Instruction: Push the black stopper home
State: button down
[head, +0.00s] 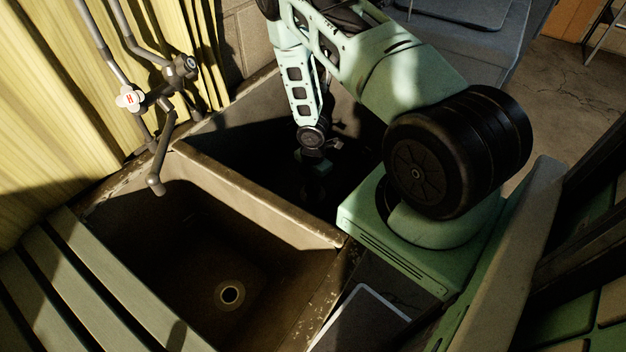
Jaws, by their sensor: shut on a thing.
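My arm reaches over the far basin (245,125) of a double stone sink, and my gripper (318,182) points down inside it. The gripper is small and dark against deep shadow. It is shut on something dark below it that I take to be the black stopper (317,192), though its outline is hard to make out. The far basin's floor and drain are hidden in shadow, so I cannot tell whether the stopper touches the drain. The near basin (180,270) is empty, with an open, pale-rimmed drain (230,294) in its floor.
A divider wall (250,195) separates the basins. A faucet (157,170) with a white handle marked in red (129,98) hangs over the near side. Green slats (105,285) cover the left front. A yellow curtain (60,120) hangs at the left.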

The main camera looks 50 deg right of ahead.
jog(key=shift+f, duration=0.2)
dwell(0.6)
jog(key=shift+f+b, duration=0.8)
jog(key=shift+f, duration=0.1)
jog(key=c, duration=1.2)
grip_release()
notch_tip(320, 180, up, 18)
jog(key=shift+f+p, duration=0.25)
jog(key=shift+p, duration=0.9)
